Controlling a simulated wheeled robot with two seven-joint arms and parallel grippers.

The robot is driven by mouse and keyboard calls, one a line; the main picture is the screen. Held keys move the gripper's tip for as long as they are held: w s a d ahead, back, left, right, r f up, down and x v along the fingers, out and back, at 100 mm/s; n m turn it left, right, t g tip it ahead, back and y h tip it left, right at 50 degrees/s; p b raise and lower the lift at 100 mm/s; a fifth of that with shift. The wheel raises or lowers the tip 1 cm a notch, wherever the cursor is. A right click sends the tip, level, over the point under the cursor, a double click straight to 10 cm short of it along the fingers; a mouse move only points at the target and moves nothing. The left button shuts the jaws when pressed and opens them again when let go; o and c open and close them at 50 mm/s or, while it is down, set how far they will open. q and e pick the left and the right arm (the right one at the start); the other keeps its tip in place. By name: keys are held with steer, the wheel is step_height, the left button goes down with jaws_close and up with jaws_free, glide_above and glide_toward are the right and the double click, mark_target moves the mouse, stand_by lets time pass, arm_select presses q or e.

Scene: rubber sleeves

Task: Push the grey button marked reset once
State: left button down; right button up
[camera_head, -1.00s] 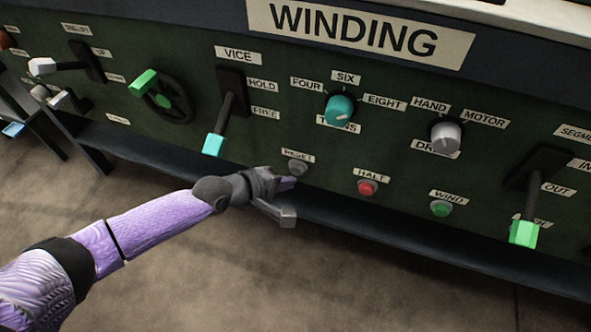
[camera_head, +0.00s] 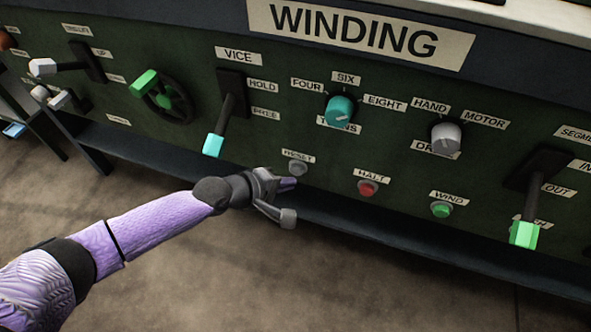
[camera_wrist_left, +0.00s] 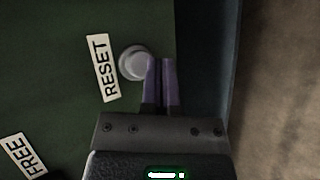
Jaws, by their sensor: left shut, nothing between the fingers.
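The grey reset button (camera_head: 298,168) is on the dark green panel, just below its RESET label (camera_head: 299,156). In the left wrist view the round button (camera_wrist_left: 133,62) shows beside the RESET label (camera_wrist_left: 105,68). My left gripper (camera_head: 290,184) is shut and empty, with its purple fingertips just below the button in the head view. In the left wrist view its two fingers (camera_wrist_left: 160,62) lie close together, and the left one overlaps the button's right edge. I cannot tell whether a fingertip touches it. My right gripper is not in view.
The red HALT button (camera_head: 367,188) and green WIND button (camera_head: 441,209) sit to the right. The VICE lever's cyan handle (camera_head: 213,145) hangs at upper left of the gripper. A dark ledge (camera_head: 330,213) runs along the panel's bottom, with open floor below.

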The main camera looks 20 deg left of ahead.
arm_select(q)
steer(key=shift+w, duration=0.1)
stand_by(0.7)
steer(key=shift+w, duration=0.35)
steer(key=shift+w+b, duration=0.35)
steer(key=shift+b, duration=0.1)
stand_by(0.3)
steer(key=shift+s, duration=0.1)
steer(key=shift+s+p, duration=0.6)
steer(key=shift+s, duration=0.1)
